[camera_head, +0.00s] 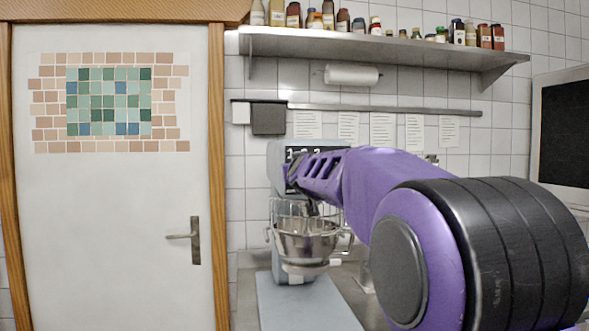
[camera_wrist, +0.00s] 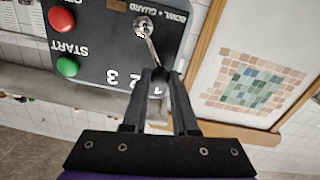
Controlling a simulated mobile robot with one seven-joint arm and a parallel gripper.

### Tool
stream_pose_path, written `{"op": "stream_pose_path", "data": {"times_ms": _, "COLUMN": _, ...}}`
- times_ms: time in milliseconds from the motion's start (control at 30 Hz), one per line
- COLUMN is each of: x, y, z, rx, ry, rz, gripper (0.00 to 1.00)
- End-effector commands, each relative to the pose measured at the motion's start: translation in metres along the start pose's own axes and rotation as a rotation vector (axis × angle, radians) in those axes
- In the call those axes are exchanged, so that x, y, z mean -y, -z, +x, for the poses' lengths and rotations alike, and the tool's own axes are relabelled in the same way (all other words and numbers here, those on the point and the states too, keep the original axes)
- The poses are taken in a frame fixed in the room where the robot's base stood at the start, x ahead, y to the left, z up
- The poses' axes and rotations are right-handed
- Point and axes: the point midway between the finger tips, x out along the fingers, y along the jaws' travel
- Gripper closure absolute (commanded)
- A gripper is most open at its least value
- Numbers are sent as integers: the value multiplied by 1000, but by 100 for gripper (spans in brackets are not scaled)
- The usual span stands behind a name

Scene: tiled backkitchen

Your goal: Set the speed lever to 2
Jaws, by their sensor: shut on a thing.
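The grey stand mixer (camera_head: 283,150) stands in the middle of the head view, with its steel bowl (camera_head: 305,243) below. Its dark control panel (camera_wrist: 95,45) fills the upper left of the wrist view, upside down. The metal speed lever (camera_wrist: 152,48) runs from a round pivot down between my fingertips. Its far end is hidden by the fingers. The digits 3 and 2 show left of the fingers, and a 1 shows partly between them. My gripper (camera_wrist: 161,74) is shut on the lever. In the head view my purple arm covers part of the panel.
A red button (camera_wrist: 61,19) and a green START button (camera_wrist: 67,66) sit on the panel. A wire guard (camera_head: 290,210) surrounds the bowl top. A shelf of jars (camera_head: 380,42) hangs above. A white door (camera_head: 110,220) stands left, and a pale blue board (camera_head: 270,305) lies beneath the mixer.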

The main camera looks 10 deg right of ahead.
Motion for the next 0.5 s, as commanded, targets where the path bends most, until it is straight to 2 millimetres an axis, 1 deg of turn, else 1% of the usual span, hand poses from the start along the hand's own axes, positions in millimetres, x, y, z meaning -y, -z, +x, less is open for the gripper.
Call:
{"op": "stream_pose_path", "data": {"times_ms": 167, "x": -5, "y": 2, "z": 0, "rx": 1, "ry": -1, "rz": 78, "gripper": 100}}
{"op": "stream_pose_path", "data": {"times_ms": 500, "x": -20, "y": 5, "z": 1, "rx": 10, "ry": 0, "rz": 326, "gripper": 100}}
